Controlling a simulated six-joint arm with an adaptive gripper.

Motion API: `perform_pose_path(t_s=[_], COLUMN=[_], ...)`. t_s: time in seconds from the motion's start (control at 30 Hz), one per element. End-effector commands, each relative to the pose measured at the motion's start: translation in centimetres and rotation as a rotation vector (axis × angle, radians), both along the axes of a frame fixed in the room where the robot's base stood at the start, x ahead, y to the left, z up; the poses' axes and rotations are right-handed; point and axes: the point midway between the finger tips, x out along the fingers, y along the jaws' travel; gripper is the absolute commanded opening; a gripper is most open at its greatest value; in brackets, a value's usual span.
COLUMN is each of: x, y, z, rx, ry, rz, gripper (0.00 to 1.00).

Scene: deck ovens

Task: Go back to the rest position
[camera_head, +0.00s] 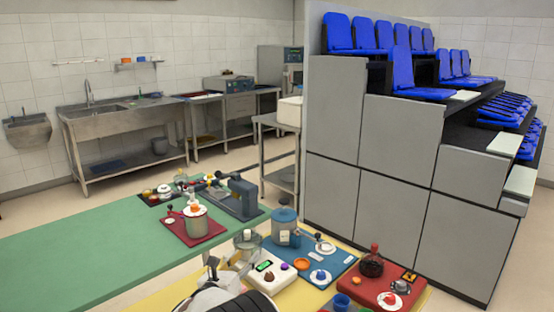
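My arm comes in at the bottom edge of the head view, with a black ribbed part and pale metal links. My gripper (226,266) appears to be at the front, over the table left of the white scale (272,272). It is small and partly overlapped by nearby items. I cannot tell whether its fingers are open or shut, or whether anything is between them. A metal cup (247,238) stands close behind it.
A green table (80,255) has wide free room at left. A red mat (192,235) bears a pot (196,222). A blue mat (318,256) bears a grey-blue canister (284,222). A red tray (402,298) holds a dark flask (372,263). Tiered blue seats (355,35) stand behind.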

Motion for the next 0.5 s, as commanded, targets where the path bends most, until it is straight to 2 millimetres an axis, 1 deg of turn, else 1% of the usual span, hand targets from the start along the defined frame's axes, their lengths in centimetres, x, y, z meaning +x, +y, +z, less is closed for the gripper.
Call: perform_pose_path(t_s=[0.03,0.2,0.37,0.5], x=[0.4,1.3,1.7,1.5], y=[-0.2,-0.5,-0.8,-1.3], z=[1.4,5.0,8.2,10.9], rx=[-0.022,-0.116,-0.214,-0.309], ry=[0.015,0.073,0.122,0.160], rz=[0.024,0.117,0.207,0.284], gripper=[0.39,0.39,0.39,0.39])
